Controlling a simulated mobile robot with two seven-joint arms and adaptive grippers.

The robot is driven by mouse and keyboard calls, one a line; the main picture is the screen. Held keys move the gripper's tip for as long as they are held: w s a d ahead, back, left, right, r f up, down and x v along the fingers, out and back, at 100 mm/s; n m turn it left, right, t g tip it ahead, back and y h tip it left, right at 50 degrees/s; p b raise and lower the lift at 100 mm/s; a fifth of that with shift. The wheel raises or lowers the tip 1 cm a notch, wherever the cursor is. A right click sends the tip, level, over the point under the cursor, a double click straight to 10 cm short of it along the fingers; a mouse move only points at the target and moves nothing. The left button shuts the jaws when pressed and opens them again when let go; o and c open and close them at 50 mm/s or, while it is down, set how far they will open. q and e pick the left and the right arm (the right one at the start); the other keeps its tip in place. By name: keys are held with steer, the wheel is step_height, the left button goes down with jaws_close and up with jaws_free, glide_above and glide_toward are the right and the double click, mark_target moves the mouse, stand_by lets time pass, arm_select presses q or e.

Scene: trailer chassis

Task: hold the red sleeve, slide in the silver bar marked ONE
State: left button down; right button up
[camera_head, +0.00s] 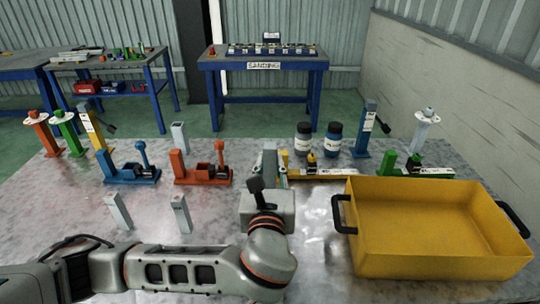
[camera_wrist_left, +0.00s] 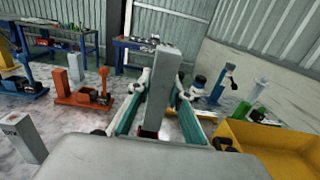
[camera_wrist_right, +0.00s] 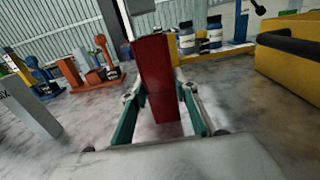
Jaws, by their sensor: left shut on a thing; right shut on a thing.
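My left gripper (camera_head: 270,172) is shut on an upright silver bar (camera_wrist_left: 162,85). The bar's top also shows in the head view (camera_head: 269,158); I can read no marking on its visible face. A small red patch of the red sleeve (camera_wrist_left: 150,134) shows at the bar's lower end in the left wrist view. My right gripper (camera_wrist_right: 155,105) is shut on the red sleeve (camera_wrist_right: 157,80), which stands nearly upright between its fingers. The sleeve and right gripper are hidden in the head view. I cannot tell whether the bar's end is inside the sleeve.
A yellow bin (camera_head: 434,265) stands at right. Two loose silver bars (camera_head: 118,211) (camera_head: 181,213) stand at front left, another (camera_head: 180,137) behind. Blue (camera_head: 130,173) and orange (camera_head: 203,175) clamp fixtures are at left. Dark jars (camera_head: 333,140) and a green fixture (camera_head: 412,165) stand behind.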

mark_target(270, 182)
arm_select(q)
steer(key=shift+f, duration=0.6)
steer(key=shift+f, duration=1.25)
stand_by(1.4)
steer(key=shift+r, duration=0.15)
steer(key=shift+r, duration=0.7)
stand_by(0.9)
steer(key=shift+f, duration=0.8)
stand_by(0.5)
steer(key=c, duration=1.8)
jaws_free()
steer(key=shift+f, duration=0.1)
steer(key=shift+o, duration=0.2)
steer(key=shift+s, duration=0.1)
